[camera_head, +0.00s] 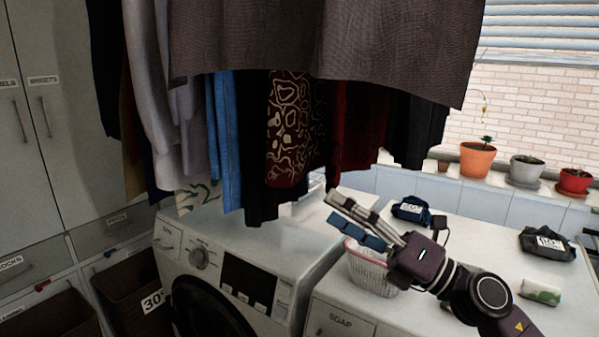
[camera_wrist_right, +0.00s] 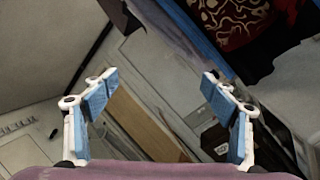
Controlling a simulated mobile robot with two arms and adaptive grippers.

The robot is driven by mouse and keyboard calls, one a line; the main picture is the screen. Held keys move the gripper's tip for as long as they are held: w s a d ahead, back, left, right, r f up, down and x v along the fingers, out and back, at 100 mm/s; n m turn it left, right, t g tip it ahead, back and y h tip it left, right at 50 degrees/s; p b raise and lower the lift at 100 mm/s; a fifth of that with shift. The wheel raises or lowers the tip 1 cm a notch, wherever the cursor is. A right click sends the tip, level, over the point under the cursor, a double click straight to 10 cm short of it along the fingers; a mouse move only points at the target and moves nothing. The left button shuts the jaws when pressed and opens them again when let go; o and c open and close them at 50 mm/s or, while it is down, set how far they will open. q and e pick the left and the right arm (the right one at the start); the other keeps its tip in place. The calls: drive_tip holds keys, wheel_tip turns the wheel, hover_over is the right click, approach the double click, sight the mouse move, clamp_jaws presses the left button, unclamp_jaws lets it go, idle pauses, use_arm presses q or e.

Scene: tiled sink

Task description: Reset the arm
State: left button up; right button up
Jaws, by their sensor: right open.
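My right gripper (camera_head: 347,219) reaches in from the right in the head view, above the white counter and near the washing machine's right edge. Its blue-padded fingers are spread apart and empty, and they also show in the right wrist view (camera_wrist_right: 160,95). Nothing lies between the fingers there. The fingertips point left, below the hanging clothes. My right arm (camera_head: 480,293) extends over the counter. My left gripper is in neither view.
Clothes (camera_head: 300,120) hang overhead. A white washing machine (camera_head: 245,270) stands below. A white basket (camera_head: 370,272) sits under my right gripper. A dark blue item (camera_head: 410,209), a black packet (camera_head: 546,244) and a rolled cloth (camera_head: 540,291) lie on the counter. Plant pots (camera_head: 477,160) line the sill.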

drive_tip(key=w+d+f+m+t+h, duration=0.1)
drive_tip(key=d+f+m+t+h, duration=0.6)
drive_tip(key=m, duration=0.5)
drive_tip(key=w+d+f+m+t+h, duration=0.15)
drive_tip(key=d+f+m+h, duration=0.3)
drive_tip(key=m+h, duration=0.55)
drive_tip(key=s+d+f+m+g+h, duration=0.1)
drive_tip(key=s+d+f+m+g, duration=0.15)
drive_tip(key=s+f+m, duration=0.4)
drive_tip(key=s+d+f+m+g+h, duration=0.1)
drive_tip(key=d+f+m+g+h, duration=0.15)
drive_tip(key=f, duration=0.75)
drive_tip(key=s+a+f+m+g+y, duration=0.1)
drive_tip(key=s+f+m+g, duration=0.1)
drive_tip(key=s+f+g, duration=0.5)
drive_tip(key=s+a+f+m+g, duration=0.1)
drive_tip(key=s+f, duration=0.4)
drive_tip(key=s, duration=0.6)
drive_tip(key=s+a+f+m+g+y, duration=0.1)
drive_tip(key=s+f+m+g, duration=0.15)
drive_tip(key=s+f, duration=0.5)
wheel_tip(320, 180, down, 24)
drive_tip(key=s+g, duration=0.2)
drive_tip(key=s, duration=0.1)
drive_tip(key=s+d+f+g, duration=0.1)
drive_tip(key=s+d+f, duration=0.2)
drive_tip(key=s+f, duration=1.4)
drive_tip(key=shift+d+n, duration=0.15)
drive_tip(key=shift+n, duration=0.2)
